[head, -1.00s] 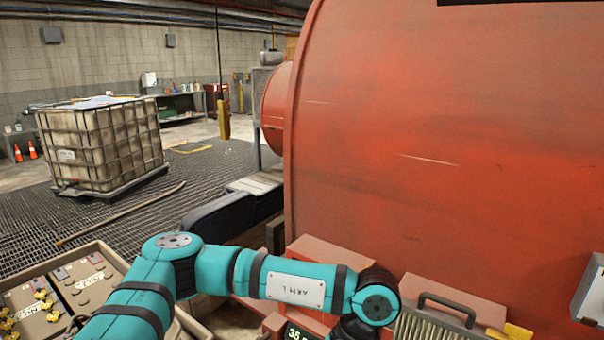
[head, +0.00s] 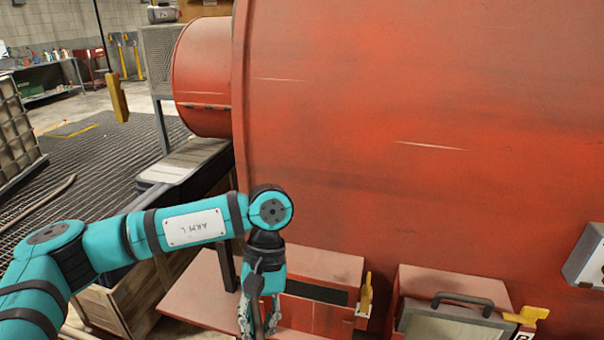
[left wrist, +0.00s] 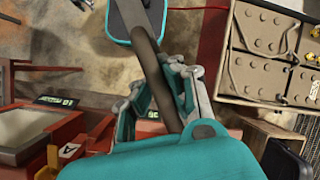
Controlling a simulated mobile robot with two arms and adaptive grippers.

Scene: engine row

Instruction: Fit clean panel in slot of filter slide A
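Filter slide A (head: 318,291) is a red housing under the big red drum, with a dark slot and a raised yellow latch (head: 366,293). I cannot make out a loose clean panel. My left gripper (head: 258,322) points down just left of slide A. In the left wrist view the fingers (left wrist: 164,88) stand apart. A dark rod (left wrist: 150,50) passes between or in front of them, its far end by a teal plate; I cannot tell what it belongs to. My right gripper is out of view.
A second red slide (head: 405,285) to the right has a pale panel (head: 450,328), a dark handle and a yellow latch (head: 530,315). A battery tray (left wrist: 270,50) shows in the left wrist view. A grey box (head: 588,255) sits at the far right.

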